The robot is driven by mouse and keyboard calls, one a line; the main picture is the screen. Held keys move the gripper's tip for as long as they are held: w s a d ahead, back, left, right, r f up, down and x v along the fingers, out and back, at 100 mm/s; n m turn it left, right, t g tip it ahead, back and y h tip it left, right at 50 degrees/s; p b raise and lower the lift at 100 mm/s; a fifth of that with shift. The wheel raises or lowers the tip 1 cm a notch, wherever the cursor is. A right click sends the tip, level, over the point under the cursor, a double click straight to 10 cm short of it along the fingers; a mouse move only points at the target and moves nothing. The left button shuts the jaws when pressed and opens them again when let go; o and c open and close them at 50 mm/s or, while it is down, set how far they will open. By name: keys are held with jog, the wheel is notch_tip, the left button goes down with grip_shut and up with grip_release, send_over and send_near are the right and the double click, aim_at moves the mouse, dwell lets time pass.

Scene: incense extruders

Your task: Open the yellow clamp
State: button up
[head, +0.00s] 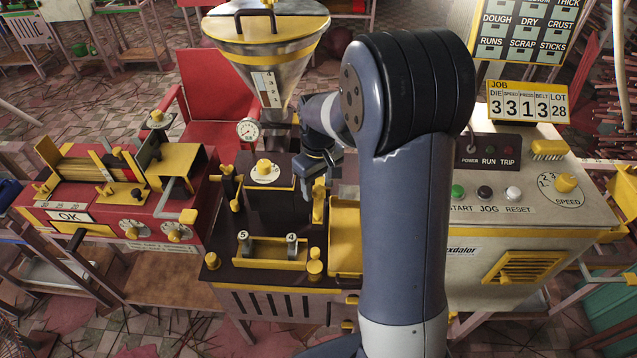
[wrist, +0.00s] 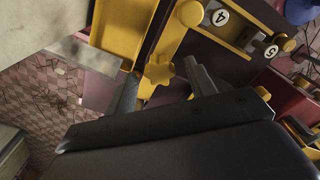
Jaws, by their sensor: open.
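The yellow clamp is not fully clear in either view. The likely part is a yellow lobed knob (wrist: 158,69) on a yellow bar, seen in the wrist view. My gripper (wrist: 161,74) is open, with one dark finger on each side of the knob in that picture. I cannot tell whether either finger touches it. In the head view my gripper (head: 318,180) hangs over the right side of the dark extruder, above an upright yellow part (head: 319,207). My forearm hides what lies to the right of it.
A yellow tray (head: 345,240) sits just right of the gripper. Knobs numbered 5 and 4 stand in a yellow rack (head: 262,252) in front. A metal hopper (head: 264,60) and a gauge (head: 248,129) rise behind. A beige control box (head: 535,205) stands at the right.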

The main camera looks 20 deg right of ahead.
jog(key=shift+c, duration=0.3)
grip_shut()
dwell(0.3)
